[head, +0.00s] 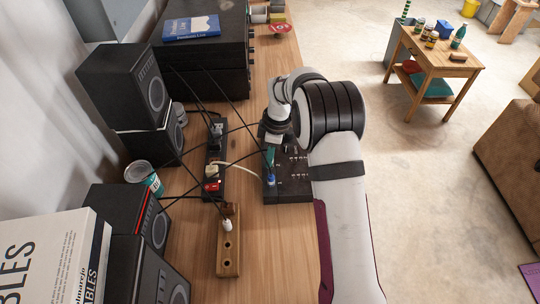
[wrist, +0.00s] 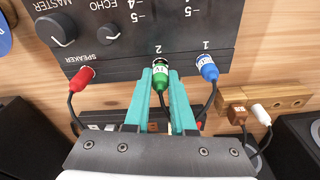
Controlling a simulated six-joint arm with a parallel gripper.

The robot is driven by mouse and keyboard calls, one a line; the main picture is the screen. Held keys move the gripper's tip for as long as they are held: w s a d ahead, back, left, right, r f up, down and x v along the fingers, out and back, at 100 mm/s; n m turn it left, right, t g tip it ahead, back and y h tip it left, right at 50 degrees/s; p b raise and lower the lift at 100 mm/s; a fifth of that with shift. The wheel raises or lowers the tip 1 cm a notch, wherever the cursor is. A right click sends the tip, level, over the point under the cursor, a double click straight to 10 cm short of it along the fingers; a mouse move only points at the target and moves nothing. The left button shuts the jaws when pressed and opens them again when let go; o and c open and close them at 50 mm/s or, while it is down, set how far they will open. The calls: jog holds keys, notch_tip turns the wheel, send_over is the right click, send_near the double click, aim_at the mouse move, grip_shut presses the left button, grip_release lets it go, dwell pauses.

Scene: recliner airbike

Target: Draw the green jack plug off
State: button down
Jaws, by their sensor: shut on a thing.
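The green jack plug (wrist: 160,81) sits at the socket marked 2 on the black control panel (wrist: 120,18), its dark cable hanging down. My gripper (wrist: 161,73) has its two teal fingers on either side of the green plug and is shut on it. In the head view my gripper (head: 270,156) reaches down over the black unit (head: 291,190), and the arm hides part of that unit. The green plug cannot be made out clearly there. I cannot tell whether the plug is fully seated.
A blue plug (wrist: 207,68) sits close right at socket 1; a red plug (wrist: 82,77) sits left at SPEAKER. A wooden block with holes (head: 229,260) holds a white plug (head: 227,225). A power strip (head: 214,150) and loose black cables lie left of the unit.

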jog(key=shift+r, duration=0.1)
jog(key=shift+r, duration=1.1)
